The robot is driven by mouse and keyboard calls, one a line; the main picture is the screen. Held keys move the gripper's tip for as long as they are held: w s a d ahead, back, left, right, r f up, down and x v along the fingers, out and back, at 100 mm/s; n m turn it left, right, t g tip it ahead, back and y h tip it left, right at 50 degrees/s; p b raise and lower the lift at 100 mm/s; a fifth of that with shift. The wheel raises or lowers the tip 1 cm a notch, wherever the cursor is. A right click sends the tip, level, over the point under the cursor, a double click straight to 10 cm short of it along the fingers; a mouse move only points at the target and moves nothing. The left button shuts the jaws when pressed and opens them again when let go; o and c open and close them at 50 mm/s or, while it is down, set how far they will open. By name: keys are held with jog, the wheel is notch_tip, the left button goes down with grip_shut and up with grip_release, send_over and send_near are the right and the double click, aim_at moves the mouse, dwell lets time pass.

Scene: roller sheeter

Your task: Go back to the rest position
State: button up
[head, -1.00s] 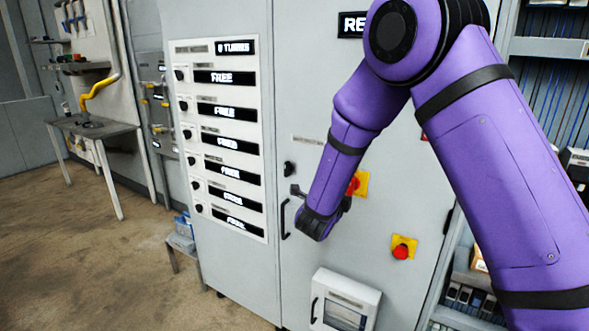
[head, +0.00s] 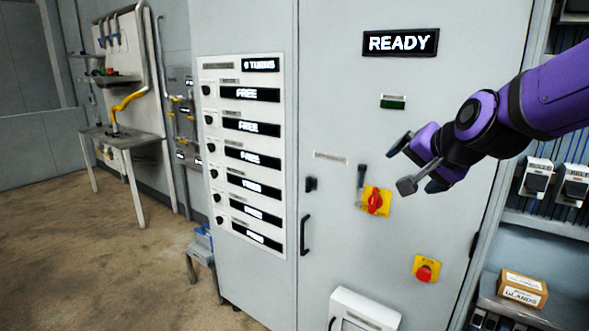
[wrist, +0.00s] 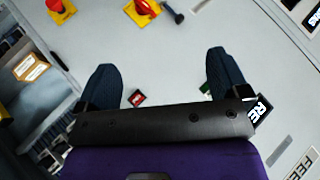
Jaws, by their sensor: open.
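My gripper (head: 402,165) is in front of the right door of the grey cabinet (head: 345,120), up and to the right of the red rotary switch (head: 375,201) on its yellow plate. Its two fingers are spread apart with nothing between them. In the wrist view my gripper (wrist: 170,82) also shows two dark fingers apart, with the cabinet face beyond. The rotary switch (wrist: 146,8) shows at the top of that view. The purple arm enters from the right in the head view. The display (head: 400,42) on the door reads READY.
A red push button (head: 425,272) on a yellow plate sits lower on the door. A black door handle (head: 305,235) and a panel of labelled displays (head: 245,160) are to the left. Shelves with a cardboard box (head: 522,288) stand at right. The floor at left is open.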

jog(key=s+d+n+g+h, duration=0.1)
jog(key=s+d+n+g, duration=0.1)
jog(key=s, duration=0.9)
jog(key=s+d+n+g+h, duration=0.1)
jog(key=s+d+n, duration=0.4)
jog(key=s, duration=0.6)
jog(key=shift+s+d+f+g, duration=0.25)
jog(key=shift+s+d+g, duration=0.1)
jog(key=shift+g, duration=0.55)
